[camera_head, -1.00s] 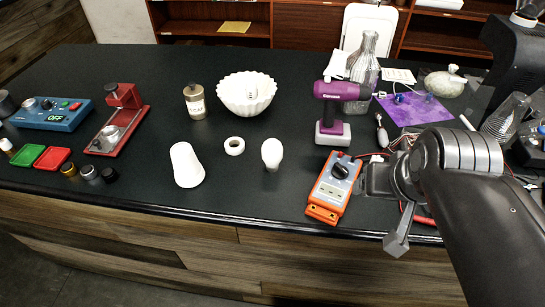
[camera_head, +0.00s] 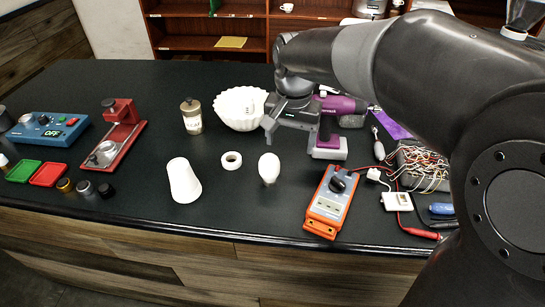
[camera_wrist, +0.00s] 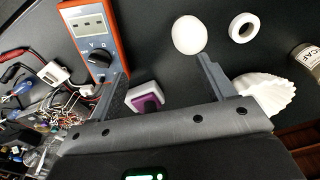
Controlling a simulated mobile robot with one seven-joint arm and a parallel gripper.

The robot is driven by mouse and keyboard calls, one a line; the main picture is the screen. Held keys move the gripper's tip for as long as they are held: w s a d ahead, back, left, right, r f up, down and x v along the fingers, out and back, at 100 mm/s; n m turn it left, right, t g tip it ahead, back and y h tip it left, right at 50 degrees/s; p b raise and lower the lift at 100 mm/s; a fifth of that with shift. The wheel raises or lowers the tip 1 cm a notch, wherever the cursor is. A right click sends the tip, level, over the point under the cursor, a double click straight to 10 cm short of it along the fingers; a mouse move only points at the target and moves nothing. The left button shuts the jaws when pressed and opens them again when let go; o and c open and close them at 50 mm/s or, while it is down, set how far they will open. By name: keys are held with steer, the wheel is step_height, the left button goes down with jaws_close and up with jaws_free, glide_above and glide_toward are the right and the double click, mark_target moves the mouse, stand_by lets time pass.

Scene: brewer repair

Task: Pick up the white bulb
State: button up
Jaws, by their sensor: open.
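The white bulb (camera_head: 269,167) stands on the black counter, its rounded top up, between the white tape roll and the orange multimeter. In the wrist view the bulb (camera_wrist: 189,35) lies just beyond the tip of the right finger. My gripper (camera_head: 283,140) is open and empty, above and behind the bulb in the head view, near the purple drill. Its two fingers spread wide in the wrist view (camera_wrist: 162,78), with the drill's pale base between them.
A purple drill (camera_head: 328,148) stands close beside my gripper. A white fluted bowl (camera_head: 236,110), a tape roll (camera_head: 231,160), a white cup-like cone (camera_head: 183,181) and an orange multimeter (camera_head: 331,203) surround the bulb. The counter (camera_head: 235,205) in front of the bulb is clear.

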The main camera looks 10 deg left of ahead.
glide_above(272, 157)
step_height(272, 157, down, 2)
steer(key=shift+d+f+g, duration=0.1)
steer(key=shift+g, duration=0.3)
steer(key=shift+f, duration=0.3)
step_height(272, 157, down, 5)
steer(key=shift+r, duration=0.15)
steer(key=f, duration=0.3)
steer(key=a+f, duration=0.1)
steer(key=f, duration=0.1)
steer(key=shift+f, duration=0.3)
steer(key=c, duration=1)
steer(key=shift+w, duration=0.1)
steer(key=shift+c, duration=0.4)
steer(key=shift+r, duration=0.1)
